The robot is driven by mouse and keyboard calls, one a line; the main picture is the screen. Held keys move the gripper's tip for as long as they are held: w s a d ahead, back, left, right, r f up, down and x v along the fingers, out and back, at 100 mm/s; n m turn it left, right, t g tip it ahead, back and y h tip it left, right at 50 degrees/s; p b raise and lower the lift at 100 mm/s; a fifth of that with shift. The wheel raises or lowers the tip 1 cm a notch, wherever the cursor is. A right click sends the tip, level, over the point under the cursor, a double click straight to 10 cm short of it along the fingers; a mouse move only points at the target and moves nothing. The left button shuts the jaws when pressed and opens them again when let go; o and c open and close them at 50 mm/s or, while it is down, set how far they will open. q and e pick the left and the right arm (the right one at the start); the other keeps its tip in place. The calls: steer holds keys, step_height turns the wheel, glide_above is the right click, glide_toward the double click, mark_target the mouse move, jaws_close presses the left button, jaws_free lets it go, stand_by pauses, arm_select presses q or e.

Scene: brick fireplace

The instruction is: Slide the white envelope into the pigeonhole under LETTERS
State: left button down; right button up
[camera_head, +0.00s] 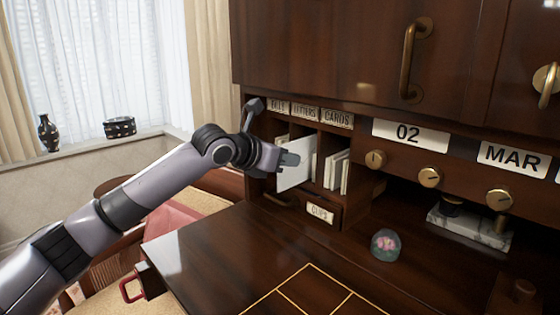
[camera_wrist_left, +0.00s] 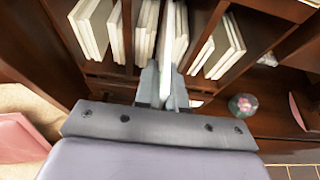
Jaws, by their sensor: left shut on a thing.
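My left gripper (camera_head: 288,159) is shut on the white envelope (camera_head: 296,174), which it holds upright on edge at the front of the pigeonholes. In the left wrist view the envelope (camera_wrist_left: 168,40) stands between the gripper's fingers (camera_wrist_left: 163,88) and points toward the middle pigeonhole. It lines up with the bay under the LETTERS label (camera_head: 304,112); how far its far edge reaches inside is hard to tell. Other envelopes (camera_wrist_left: 145,32) stand at the left of that bay. My right gripper is not in view.
The bays under BILLS (camera_head: 278,107) and CARDS (camera_head: 337,118) flank the middle one; upright cards (camera_head: 338,171) stand in the right one. Below is a CLIPS drawer (camera_head: 320,212). A glass paperweight (camera_head: 385,243) sits on the desk top (camera_head: 215,262), which is otherwise largely clear.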

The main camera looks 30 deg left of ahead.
arm_select(q)
steer(key=shift+w+d, duration=0.3)
steer(key=shift+w, duration=0.55)
steer(key=shift+w+d, duration=0.3)
steer(key=shift+w, duration=0.5)
steer(key=c, duration=1.1)
jaws_free()
steer(key=shift+c, duration=0.2)
steer(key=b+v, duration=0.1)
steer(key=v, duration=0.6)
steer(key=shift+s+f, duration=0.1)
steer(key=shift+s, duration=0.05)
